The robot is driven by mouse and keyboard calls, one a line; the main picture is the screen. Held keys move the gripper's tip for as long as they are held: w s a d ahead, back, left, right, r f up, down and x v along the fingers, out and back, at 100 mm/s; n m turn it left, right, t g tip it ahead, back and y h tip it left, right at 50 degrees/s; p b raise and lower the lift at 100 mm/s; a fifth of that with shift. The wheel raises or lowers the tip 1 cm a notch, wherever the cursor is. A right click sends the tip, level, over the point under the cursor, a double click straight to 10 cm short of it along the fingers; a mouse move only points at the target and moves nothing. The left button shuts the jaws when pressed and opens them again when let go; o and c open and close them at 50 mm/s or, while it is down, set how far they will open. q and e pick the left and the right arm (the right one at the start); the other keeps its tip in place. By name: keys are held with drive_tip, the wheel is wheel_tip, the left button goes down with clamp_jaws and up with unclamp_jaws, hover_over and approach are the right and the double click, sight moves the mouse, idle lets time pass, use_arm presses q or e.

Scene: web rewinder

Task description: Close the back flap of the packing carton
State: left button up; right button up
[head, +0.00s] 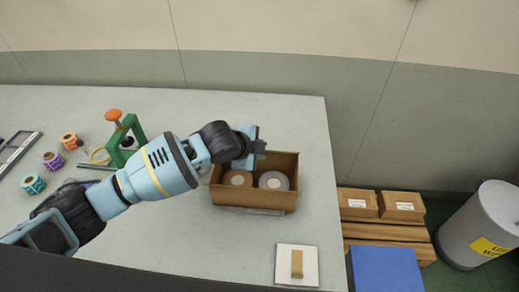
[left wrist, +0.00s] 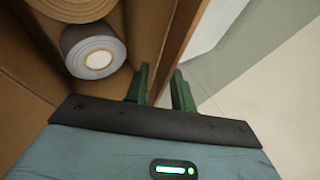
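The brown packing carton (head: 253,198) stands on the table with its top open and two rolls inside. Its back side (head: 284,160) shows as an upright brown panel; I cannot tell where wall ends and flap begins. My left gripper (head: 260,148) is at the back edge of the carton, near its middle. In the left wrist view, the green fingers of my left gripper (left wrist: 160,88) are apart, with the edge of the brown back panel (left wrist: 183,32) running down between them. I cannot see them pressing on it. My right gripper is not in view.
A grey roll (head: 273,181) and a tan-centred roll (head: 237,178) lie in the carton. A white pad with a tan block (head: 297,263) is at the front right. A green stand (head: 124,140) and small coloured rolls are at left. Boxes (head: 398,206) and a grey bin (head: 482,226) stand beyond the table.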

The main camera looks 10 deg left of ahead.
use_arm(q)
drive_tip(key=v, duration=0.7)
drive_tip(key=shift+s+a+r, duration=0.15)
drive_tip(key=shift+s+r, duration=0.1)
drive_tip(key=shift+r, duration=0.05)
